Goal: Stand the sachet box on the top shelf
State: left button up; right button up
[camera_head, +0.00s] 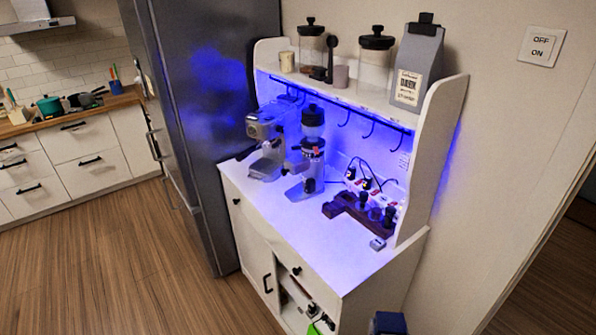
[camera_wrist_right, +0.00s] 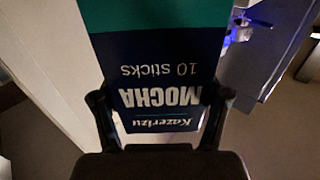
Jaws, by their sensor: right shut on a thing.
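The sachet box (camera_wrist_right: 160,70) fills the middle of the right wrist view. It is dark blue with a green band, and its "MOCHA 10 sticks" print appears upside down there. My right gripper (camera_wrist_right: 160,112) is shut on it, one dark finger on each side. In the head view a small dark blue piece, apparently the box (camera_head: 389,323), shows at the bottom edge, low beside the cabinet's right side. The top shelf (camera_head: 340,95) of the white cabinet is well above it. My left gripper is in neither view.
On the shelf stand a small cup (camera_head: 287,62), glass jars (camera_head: 374,70) and a grey coffee bag (camera_head: 418,65) near the right side panel (camera_head: 440,130). An espresso machine (camera_head: 267,140), a grinder (camera_head: 309,155) and a dark tamping stand (camera_head: 360,212) occupy the counter.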

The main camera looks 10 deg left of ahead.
aim_at(274, 66)
jog(key=i+j+u, duration=0.3)
jog(key=j+u, duration=0.15)
jog(key=i+j+u, duration=0.35)
jog(key=u, duration=0.15)
jog(key=i+j+u, duration=0.45)
jog(key=i+j+z, duration=0.1)
jog(key=i+z, duration=0.25)
jog(key=i, duration=0.15)
jog(key=i+j+z, duration=0.35)
jog(key=i, duration=0.2)
jog(key=i+j+z, duration=0.35)
jog(key=i+l, duration=0.05)
jog(key=i, duration=0.1)
